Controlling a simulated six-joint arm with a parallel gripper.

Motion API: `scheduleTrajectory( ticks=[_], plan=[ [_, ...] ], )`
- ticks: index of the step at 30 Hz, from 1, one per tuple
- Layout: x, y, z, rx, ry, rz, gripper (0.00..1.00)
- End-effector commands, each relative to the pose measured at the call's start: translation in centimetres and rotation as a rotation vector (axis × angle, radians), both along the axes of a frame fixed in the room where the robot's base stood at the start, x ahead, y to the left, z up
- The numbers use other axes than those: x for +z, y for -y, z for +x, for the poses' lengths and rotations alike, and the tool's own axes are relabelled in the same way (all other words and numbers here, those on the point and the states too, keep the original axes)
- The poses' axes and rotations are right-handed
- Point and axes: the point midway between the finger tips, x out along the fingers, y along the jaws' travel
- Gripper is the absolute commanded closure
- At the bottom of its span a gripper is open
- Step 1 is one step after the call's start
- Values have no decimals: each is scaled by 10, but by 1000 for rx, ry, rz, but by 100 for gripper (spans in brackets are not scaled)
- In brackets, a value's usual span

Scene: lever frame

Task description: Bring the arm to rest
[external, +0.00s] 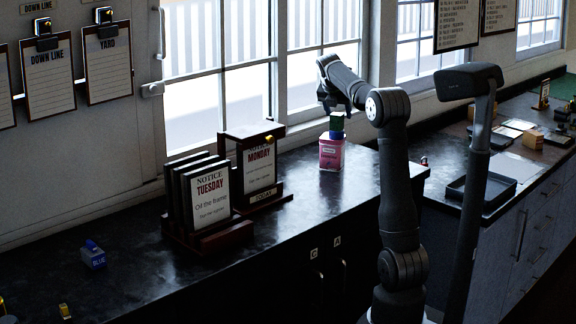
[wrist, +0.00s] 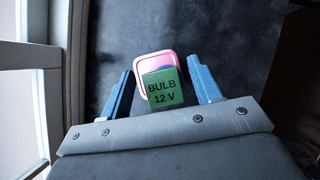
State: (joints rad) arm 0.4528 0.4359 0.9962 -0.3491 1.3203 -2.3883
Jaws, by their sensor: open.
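My gripper (wrist: 160,92) is open, with its two blue-edged fingers apart. In the wrist view a green box marked "BULB 12 V" (wrist: 163,88) shows between the fingers, with gaps on both sides. It overlaps a pink container with a pale rim (wrist: 155,60). In the external view the green box (external: 337,121) sits on top of the pink container (external: 331,153), with a blue part between them. My gripper (external: 330,108) is close above and beside the green box there. Whether a finger touches it I cannot tell.
A rack of notice boards marked "TUESDAY" (external: 209,190) and a "MONDAY" stand (external: 260,170) are left on the dark counter (external: 330,210). The window is behind my gripper. A black tray (external: 482,190) is at right.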

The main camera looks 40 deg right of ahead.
Motion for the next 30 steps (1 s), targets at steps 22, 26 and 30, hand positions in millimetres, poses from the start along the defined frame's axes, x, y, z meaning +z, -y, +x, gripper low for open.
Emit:
scheduleTrajectory(
  ticks=[22, 26, 30],
  plan=[
    [74, -55, -22, 1, 2, -1, 42],
    [53, -44, -19, -2, -5, 2, 42],
    [28, -31, -13, -1, -5, 1, 42]
  ],
)
